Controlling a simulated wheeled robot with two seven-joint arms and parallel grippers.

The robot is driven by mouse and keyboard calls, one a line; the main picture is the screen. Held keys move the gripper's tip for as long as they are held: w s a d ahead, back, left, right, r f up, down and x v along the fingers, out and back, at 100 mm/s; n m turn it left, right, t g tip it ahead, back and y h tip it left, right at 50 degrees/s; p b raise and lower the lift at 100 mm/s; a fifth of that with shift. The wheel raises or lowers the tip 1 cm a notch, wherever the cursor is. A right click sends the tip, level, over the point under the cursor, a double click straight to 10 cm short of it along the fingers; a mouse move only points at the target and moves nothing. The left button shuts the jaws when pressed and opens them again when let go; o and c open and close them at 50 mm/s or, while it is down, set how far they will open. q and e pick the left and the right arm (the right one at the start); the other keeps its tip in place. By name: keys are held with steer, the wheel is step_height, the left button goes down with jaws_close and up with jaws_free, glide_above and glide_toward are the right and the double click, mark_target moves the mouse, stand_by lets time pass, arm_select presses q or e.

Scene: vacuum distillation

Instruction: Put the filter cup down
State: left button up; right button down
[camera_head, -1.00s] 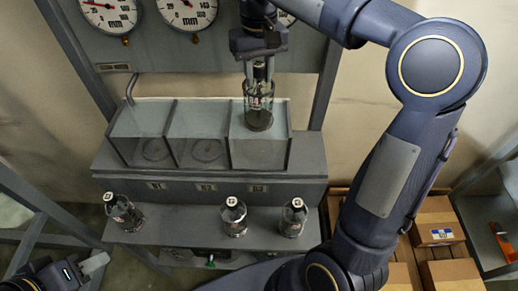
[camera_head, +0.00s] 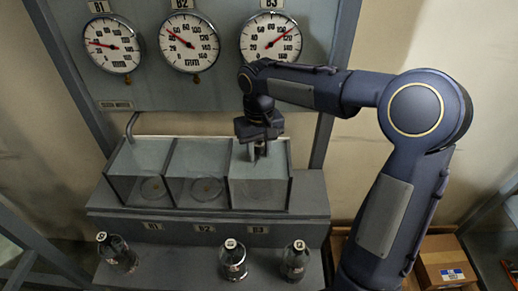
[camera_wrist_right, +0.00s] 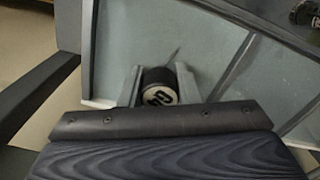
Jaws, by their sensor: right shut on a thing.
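My right gripper (camera_head: 258,154) is lowered into the B3 compartment (camera_head: 259,193), the right one of three glass-walled boxes. In the right wrist view, its two fingers (camera_wrist_right: 157,84) are shut on the round dark cap of the filter cup (camera_wrist_right: 159,95), which has a pale top with a dark mark. The cup's body is hidden below the cap there. It does not show clearly through the box wall in the head view, so I cannot tell whether it touches the floor. My left gripper is out of view.
The B1 compartment (camera_head: 137,190) and B2 compartment (camera_head: 200,190) hold only round floor marks. Three dark-capped bottles (camera_head: 117,254) (camera_head: 233,260) (camera_head: 295,261) stand on the lower front ledge. Three gauges (camera_head: 188,42) hang behind. Cardboard boxes (camera_head: 444,268) lie at lower right.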

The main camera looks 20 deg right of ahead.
steer(key=shift+f, duration=0.15)
steer(key=c, duration=1.1)
jaws_free()
